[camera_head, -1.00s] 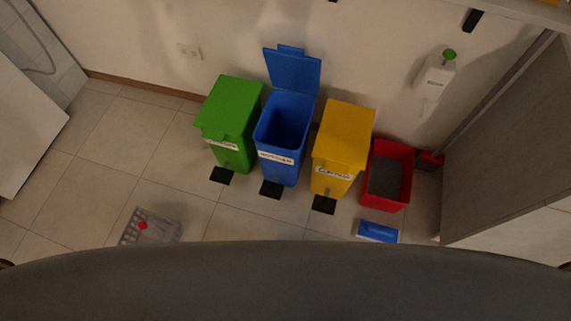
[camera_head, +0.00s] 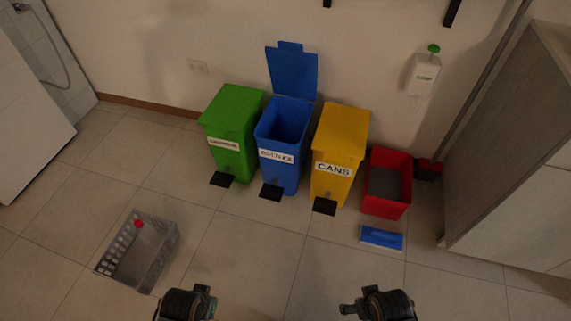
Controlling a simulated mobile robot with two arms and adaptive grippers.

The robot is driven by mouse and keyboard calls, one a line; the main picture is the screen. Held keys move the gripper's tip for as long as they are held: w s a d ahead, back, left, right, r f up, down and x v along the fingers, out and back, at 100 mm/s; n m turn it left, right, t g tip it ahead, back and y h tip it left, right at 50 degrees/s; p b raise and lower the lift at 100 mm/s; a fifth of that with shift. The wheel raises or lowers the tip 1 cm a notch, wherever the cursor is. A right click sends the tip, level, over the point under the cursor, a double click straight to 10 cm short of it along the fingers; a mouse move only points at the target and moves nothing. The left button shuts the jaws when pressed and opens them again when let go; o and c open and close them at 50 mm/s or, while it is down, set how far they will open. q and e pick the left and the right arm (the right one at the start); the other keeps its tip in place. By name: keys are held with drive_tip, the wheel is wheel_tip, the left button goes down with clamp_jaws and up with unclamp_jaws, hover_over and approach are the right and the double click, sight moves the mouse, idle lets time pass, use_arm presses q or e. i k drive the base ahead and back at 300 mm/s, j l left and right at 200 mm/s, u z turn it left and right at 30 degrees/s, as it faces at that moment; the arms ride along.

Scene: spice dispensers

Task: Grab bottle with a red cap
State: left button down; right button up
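A small round red cap (camera_head: 138,224) shows inside a grey slatted crate (camera_head: 161,258) on the floor at the lower left. The bottle body under the cap cannot be made out. My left gripper (camera_head: 190,302) is at the bottom edge, to the right of the crate and apart from it. My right gripper (camera_head: 378,303) is at the bottom edge, right of centre, far from the crate. Both are dark and partly cut off by the frame. I cannot tell whether their fingers are open or shut.
A green bin (camera_head: 232,115), a blue bin (camera_head: 279,145) with its lid up and a yellow bin (camera_head: 342,135) stand along the wall. A red tub (camera_head: 387,205) and a blue block (camera_head: 381,238) are to their right. A cabinet (camera_head: 510,150) bounds the right. The middle floor is clear.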

sight(145, 231)
drive_tip(key=u, duration=1.5)
drive_tip(key=i+l+u, duration=0.1)
